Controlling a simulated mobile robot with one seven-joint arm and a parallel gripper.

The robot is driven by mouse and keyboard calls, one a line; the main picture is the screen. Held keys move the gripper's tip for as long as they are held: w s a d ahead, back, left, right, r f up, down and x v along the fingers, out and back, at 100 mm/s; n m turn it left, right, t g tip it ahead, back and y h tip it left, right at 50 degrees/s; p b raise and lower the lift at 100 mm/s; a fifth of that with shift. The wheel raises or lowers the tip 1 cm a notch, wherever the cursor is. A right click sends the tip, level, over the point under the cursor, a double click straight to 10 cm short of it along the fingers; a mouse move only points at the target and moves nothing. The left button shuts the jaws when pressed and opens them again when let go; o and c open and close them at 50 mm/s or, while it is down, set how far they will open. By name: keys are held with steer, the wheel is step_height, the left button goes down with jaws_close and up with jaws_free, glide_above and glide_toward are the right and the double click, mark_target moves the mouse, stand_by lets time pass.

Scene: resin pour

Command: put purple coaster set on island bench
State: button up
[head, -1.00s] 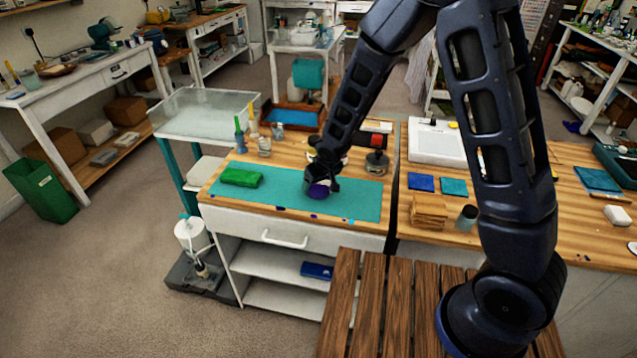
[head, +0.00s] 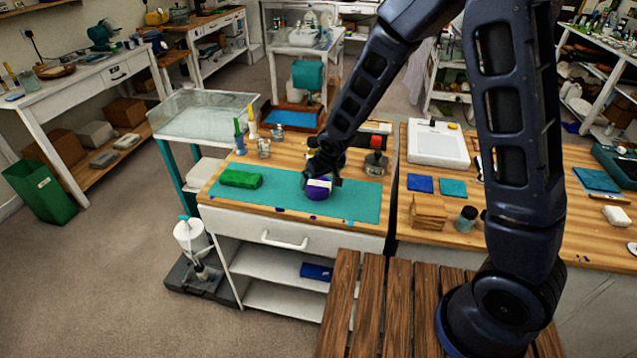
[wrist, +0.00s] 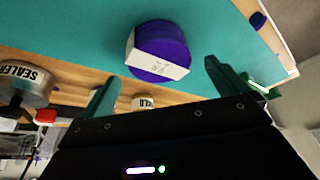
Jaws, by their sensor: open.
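The purple coaster set (head: 318,192) is a round stack with a white paper band, on the teal mat (head: 358,204) of the wooden-topped bench. It also shows in the wrist view (wrist: 164,45), banded and lying ahead of my fingers. My gripper (head: 322,174) is open over the mat, just behind and above the coaster set in the head view. In the wrist view, the two green fingertips (wrist: 162,82) stand apart with nothing between them, and the set is beyond the tips. I cannot tell the exact height of the gap.
A green block (head: 240,178) lies on the mat's left. A sealer tin (wrist: 25,82) and bottles (head: 264,147) stand behind the mat. To the right, a wooden worktop (head: 540,215) holds brown coasters (head: 428,212), blue and teal squares and a jar. A slatted wooden surface (head: 375,300) is in front.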

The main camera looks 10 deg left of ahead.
steer(key=v, duration=0.8)
steer(key=w+d+r+m+h, duration=0.1)
steer(key=d+r+m, duration=0.1)
steer(key=d+r, duration=0.45)
steer(key=w+d+r+m+t, duration=0.1)
steer(key=w+d+r, duration=0.15)
steer(key=d, duration=0.75)
steer(key=w+d+r+m+h, duration=0.1)
steer(key=d+r+m, duration=0.1)
steer(key=d+r, duration=0.5)
steer(key=s+d+r+m, duration=0.2)
steer(key=s+d+r, duration=0.1)
steer(key=s+d, duration=0.4)
steer(key=s+d+r+m+h, duration=0.1)
steer(key=s+d+r+m, duration=0.1)
steer(key=s+d, duration=0.5)
steer(key=d+r, duration=0.1)
steer(key=d, duration=0.5)
